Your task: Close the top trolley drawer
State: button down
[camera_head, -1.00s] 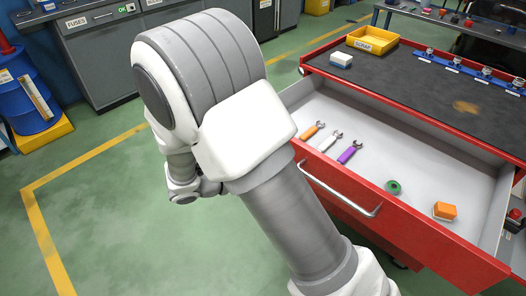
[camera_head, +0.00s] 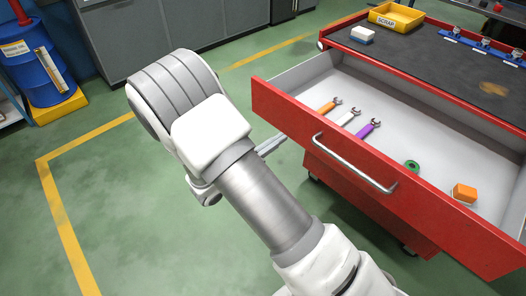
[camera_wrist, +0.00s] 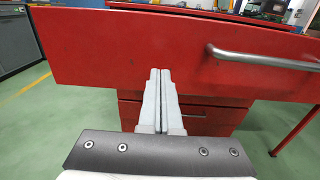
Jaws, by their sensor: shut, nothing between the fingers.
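The top trolley drawer (camera_head: 373,178) is pulled well out, its red front towards me and its grey inside in view. Its metal handle (camera_head: 353,164) runs along the middle of the front. In the wrist view the drawer front (camera_wrist: 130,50) fills the upper part, with the handle (camera_wrist: 262,58) to the right of the fingers. My gripper (camera_wrist: 160,72) is shut and empty, its fingertips pointing at the lower half of the drawer front, left of the handle. Whether the tips touch the front I cannot tell. In the head view my arm hides most of the gripper.
The drawer holds an orange, a white and a purple wrench (camera_head: 368,129), a green ring (camera_head: 411,166) and an orange block (camera_head: 465,192). A yellow scrap bin (camera_head: 396,17) stands on the trolley top (camera_head: 440,68). Green floor (camera_head: 110,210) left of the trolley is clear.

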aim_at(298, 126)
jog(key=b+x, duration=0.1)
jog(key=x, duration=0.4)
jog(key=shift+w+d, duration=0.1)
jog(key=shift+d, duration=0.05)
